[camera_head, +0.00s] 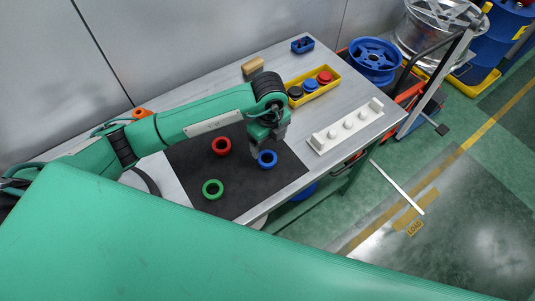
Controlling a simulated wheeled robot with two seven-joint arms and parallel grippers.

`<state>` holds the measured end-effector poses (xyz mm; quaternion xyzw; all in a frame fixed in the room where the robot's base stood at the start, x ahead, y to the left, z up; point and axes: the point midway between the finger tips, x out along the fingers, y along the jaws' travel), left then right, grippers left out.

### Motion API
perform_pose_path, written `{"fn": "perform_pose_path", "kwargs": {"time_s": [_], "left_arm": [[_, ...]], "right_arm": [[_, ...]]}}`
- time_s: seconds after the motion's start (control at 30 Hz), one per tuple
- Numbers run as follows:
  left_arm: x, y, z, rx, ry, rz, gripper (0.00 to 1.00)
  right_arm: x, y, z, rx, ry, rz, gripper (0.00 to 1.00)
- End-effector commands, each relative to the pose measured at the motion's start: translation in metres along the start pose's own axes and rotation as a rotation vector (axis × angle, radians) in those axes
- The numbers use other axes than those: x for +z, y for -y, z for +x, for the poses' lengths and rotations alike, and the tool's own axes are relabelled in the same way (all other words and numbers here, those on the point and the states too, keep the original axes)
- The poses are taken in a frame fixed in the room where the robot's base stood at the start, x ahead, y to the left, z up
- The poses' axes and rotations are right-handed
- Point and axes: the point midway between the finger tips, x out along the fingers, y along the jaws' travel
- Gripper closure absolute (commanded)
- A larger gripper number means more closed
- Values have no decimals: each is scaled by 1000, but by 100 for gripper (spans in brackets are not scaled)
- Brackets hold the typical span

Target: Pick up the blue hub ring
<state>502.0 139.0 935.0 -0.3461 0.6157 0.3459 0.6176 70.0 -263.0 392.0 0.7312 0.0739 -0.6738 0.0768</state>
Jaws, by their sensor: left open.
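The blue hub ring (267,159) lies on the black mat (240,195) on the table. My left gripper (266,149) points down right at the ring, its fingers over the ring's far side. The gripper is open. The fingertips are small here, and I cannot tell whether they touch the ring. A red ring (221,146) and a green ring (212,189) lie on the same mat, to the left. My right gripper is not in view.
A white block with several pegs (345,126) stands to the right of the mat. A yellow tray (330,86) with black, blue and red parts sits behind. A tan block (252,66) and a small blue bin (302,45) stand farther back.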

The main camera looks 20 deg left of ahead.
Motion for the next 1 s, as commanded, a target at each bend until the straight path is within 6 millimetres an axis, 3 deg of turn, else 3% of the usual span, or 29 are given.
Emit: {"fn": "perform_pose_path", "kwargs": {"time_s": [0.07, 0.17, 0.4, 0.5, 0.7, 1.0], "left_arm": [[0, -1, 14, 4, 1, -1, 19], [0, 0, 29, 2, 1, -1, 19], [1, -1, 45, 2, 0, -1, 19], [4, -2, 57, 4, 1, -2, 19], [5, -2, 85, 0, 0, -1, 19], [6, -2, 92, -1, 1, 0, 19]], "right_arm": [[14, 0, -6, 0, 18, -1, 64], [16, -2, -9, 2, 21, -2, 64], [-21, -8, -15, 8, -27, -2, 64], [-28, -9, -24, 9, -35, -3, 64], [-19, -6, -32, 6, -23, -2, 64], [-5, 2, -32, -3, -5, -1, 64]]}}
